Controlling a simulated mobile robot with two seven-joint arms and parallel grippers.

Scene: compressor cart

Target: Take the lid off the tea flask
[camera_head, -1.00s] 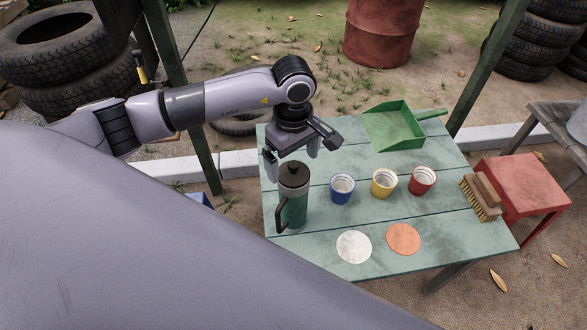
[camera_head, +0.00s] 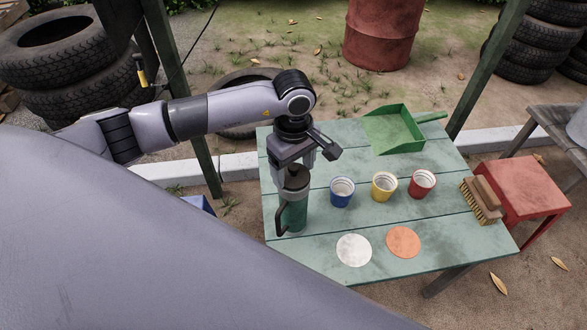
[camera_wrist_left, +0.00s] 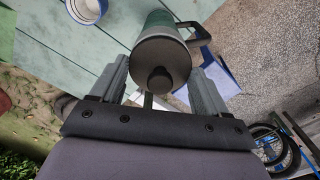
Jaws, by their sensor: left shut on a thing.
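The tea flask (camera_head: 295,216) stands upright at the left side of the green table, green-bodied with a dark handle on its left. Its dark round lid (camera_head: 297,177) with a knob sits on top, partly hidden by my left gripper (camera_head: 293,176). In the left wrist view the lid (camera_wrist_left: 160,62) lies between the two fingers, with the flask body and handle (camera_wrist_left: 196,34) beyond it. My left gripper, above the flask, is shut on the lid. I see no gap between lid and flask. My right gripper is not in view.
Blue (camera_head: 342,191), yellow (camera_head: 384,184) and red (camera_head: 422,183) cups stand right of the flask. White (camera_head: 354,249) and orange (camera_head: 403,240) discs lie in front. A green dustpan (camera_head: 395,129) is at the back, a brush (camera_head: 481,200) at the right edge of the table (camera_head: 450,225).

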